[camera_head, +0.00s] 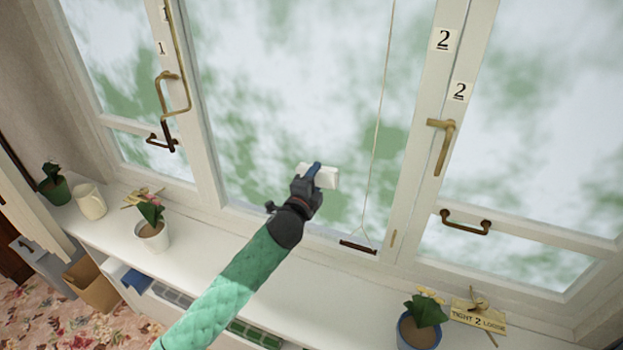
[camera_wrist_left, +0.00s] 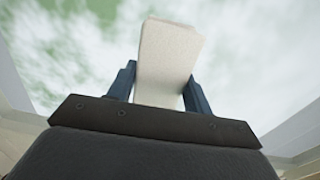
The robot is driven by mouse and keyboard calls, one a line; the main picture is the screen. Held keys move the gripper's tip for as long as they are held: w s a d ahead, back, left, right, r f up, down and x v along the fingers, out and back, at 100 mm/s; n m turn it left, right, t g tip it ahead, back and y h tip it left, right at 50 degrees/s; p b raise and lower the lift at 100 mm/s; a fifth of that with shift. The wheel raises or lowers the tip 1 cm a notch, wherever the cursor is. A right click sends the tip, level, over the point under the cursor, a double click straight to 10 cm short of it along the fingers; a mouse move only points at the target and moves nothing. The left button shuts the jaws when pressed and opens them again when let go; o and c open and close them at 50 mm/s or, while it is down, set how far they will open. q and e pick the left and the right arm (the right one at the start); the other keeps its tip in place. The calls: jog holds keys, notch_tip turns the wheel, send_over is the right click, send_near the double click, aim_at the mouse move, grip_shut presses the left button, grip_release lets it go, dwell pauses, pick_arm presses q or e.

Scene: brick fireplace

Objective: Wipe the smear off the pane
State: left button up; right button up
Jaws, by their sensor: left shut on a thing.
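My left gripper (camera_head: 313,178) is shut on a white block-like wiper (camera_head: 325,177), held in front of the lower part of the middle window pane (camera_head: 270,90). In the left wrist view the wiper (camera_wrist_left: 168,60) stands up between the two blue fingers (camera_wrist_left: 160,88), with the pane behind it. I cannot tell whether the wiper touches the glass. White cloudy patches and green show across the pane; I cannot tell a separate smear from them. My right gripper is not in view.
Brass handles (camera_head: 442,145) stick out from the frames. The white sill (camera_head: 280,260) bears a mug (camera_head: 90,200) and potted plants (camera_head: 152,236), (camera_head: 420,328). The sill below the gripper looks clear.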

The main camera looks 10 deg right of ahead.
pick_arm(q)
jog(key=shift+s, duration=0.1)
jog(key=shift+s+a+p, duration=0.3)
jog(key=shift+s+p, duration=0.1)
jog(key=shift+s, duration=0.25)
jog(key=shift+p+v, duration=0.3)
jog(key=shift+v, duration=1.85)
jog(key=shift+w+a, duration=0.1)
jog(key=p+v, duration=0.1)
jog(key=v, duration=0.2)
jog(key=shift+f, duration=0.1)
